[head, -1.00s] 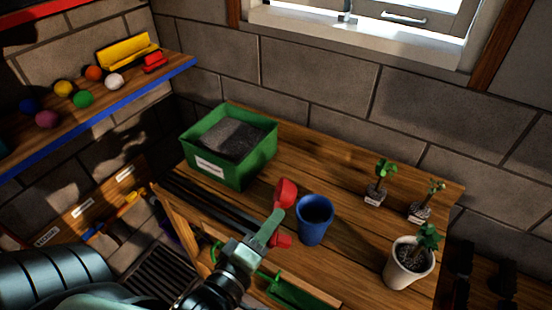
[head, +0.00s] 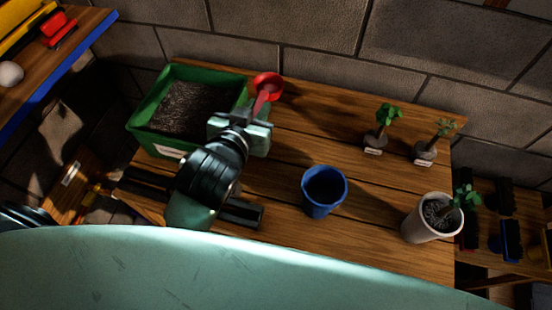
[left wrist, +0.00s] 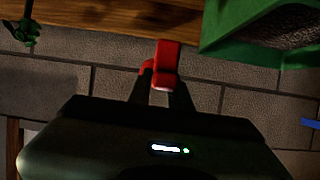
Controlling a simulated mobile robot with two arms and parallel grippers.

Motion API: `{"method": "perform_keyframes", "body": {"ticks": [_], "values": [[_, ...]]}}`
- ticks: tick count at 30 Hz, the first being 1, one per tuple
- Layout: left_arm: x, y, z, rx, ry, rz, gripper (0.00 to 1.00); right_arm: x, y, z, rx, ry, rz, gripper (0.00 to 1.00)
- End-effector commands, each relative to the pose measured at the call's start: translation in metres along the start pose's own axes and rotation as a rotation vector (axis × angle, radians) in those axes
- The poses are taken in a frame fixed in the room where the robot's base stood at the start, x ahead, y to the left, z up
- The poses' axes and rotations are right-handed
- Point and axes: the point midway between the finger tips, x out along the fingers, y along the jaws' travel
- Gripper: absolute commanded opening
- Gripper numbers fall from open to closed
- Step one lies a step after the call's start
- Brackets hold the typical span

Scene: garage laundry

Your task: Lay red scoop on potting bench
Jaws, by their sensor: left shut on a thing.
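The red scoop (head: 268,84) is held by its handle in my left gripper (head: 254,116). Its bowl points to the back of the potting bench (head: 360,240), just right of the green soil box. The scoop appears to be above the bench boards; the exact gap cannot be told. In the left wrist view, the red scoop (left wrist: 167,60) sits at the tips of my left gripper (left wrist: 160,92), with the brick wall behind it. The fingers are shut on the handle and partly hide it. My right gripper is not in view.
A green box of soil (head: 150,112) stands at the bench's left. A blue cup (head: 323,188) stands mid-bench, a white potted plant (head: 425,222) at the right, and two seedlings (head: 382,125) (head: 428,152) behind. Bare boards lie between the scoop and seedlings.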

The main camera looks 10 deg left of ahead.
Motion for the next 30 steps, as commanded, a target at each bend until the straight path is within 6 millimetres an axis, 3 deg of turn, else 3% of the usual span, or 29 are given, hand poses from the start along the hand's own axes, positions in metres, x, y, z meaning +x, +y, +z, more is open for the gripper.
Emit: {"method": "perform_keyframes", "body": {"ticks": [3,12,30], "values": [[0.014,0.000,0.035,0.003,-0.010,-0.001,0.00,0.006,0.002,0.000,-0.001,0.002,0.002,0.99],[0.045,0.001,0.103,-0.001,-0.005,0.000,0.00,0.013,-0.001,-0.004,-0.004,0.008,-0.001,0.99],[0.071,0.001,0.163,-0.005,-0.001,0.001,0.00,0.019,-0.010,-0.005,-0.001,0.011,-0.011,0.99]]}}
